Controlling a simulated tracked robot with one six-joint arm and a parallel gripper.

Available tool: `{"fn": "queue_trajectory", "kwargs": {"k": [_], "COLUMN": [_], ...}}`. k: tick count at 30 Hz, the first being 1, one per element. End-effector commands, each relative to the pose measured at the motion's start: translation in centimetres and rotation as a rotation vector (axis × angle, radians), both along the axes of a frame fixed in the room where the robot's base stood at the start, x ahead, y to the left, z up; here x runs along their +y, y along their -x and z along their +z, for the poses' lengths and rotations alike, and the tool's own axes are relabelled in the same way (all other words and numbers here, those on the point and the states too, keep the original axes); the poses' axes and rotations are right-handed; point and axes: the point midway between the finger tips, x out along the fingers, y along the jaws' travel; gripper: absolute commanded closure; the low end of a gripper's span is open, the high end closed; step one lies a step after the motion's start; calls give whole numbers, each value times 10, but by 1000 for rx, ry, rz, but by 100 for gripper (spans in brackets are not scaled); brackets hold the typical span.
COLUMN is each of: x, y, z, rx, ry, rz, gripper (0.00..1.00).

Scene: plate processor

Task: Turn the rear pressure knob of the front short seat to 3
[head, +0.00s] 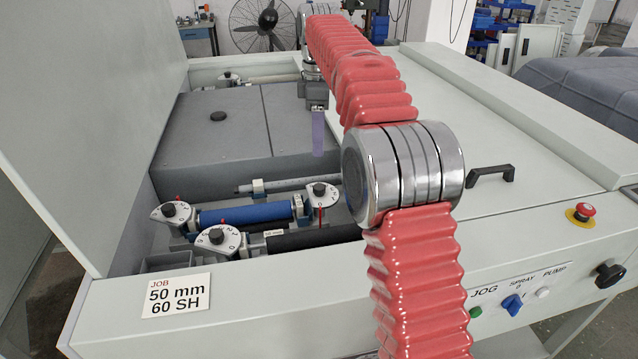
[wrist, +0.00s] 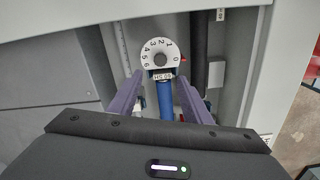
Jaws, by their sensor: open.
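In the wrist view, a white dial (wrist: 159,46) marked 0 to 6 has a black knob (wrist: 160,60) at its centre. A red mark (wrist: 183,59) sits at its right edge, by the 0. A label reading 60 SH lies just below the knob, at the end of a blue roller (wrist: 167,100). My gripper (wrist: 161,82) is open, its purple fingers either side of the roller in the picture, with nothing between them. In the head view my gripper (head: 318,154) points down above the dial (head: 320,190) at the blue roller's right end, apart from it.
Other dials stand at the blue roller's left end (head: 172,211) and on the black roller's left end (head: 217,239). A grey shaft (head: 290,184) and dark grey cover (head: 215,120) lie behind. A job card (head: 176,295) reads 50 mm, 60 SH. My arm hides part of the right side.

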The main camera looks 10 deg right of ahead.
Motion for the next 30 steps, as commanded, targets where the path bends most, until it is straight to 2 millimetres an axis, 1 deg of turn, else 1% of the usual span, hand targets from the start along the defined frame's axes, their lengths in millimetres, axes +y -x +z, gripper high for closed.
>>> {"fn": "queue_trajectory", "kwargs": {"k": [5,11,30], "x": [-1,-1,-1], "y": [0,1,1], "z": [-8,-28,-122], "rx": [1,3,2], "ry": [0,0,-1], "rz": [-1,-3,-3], "gripper": [56,56,56]}}
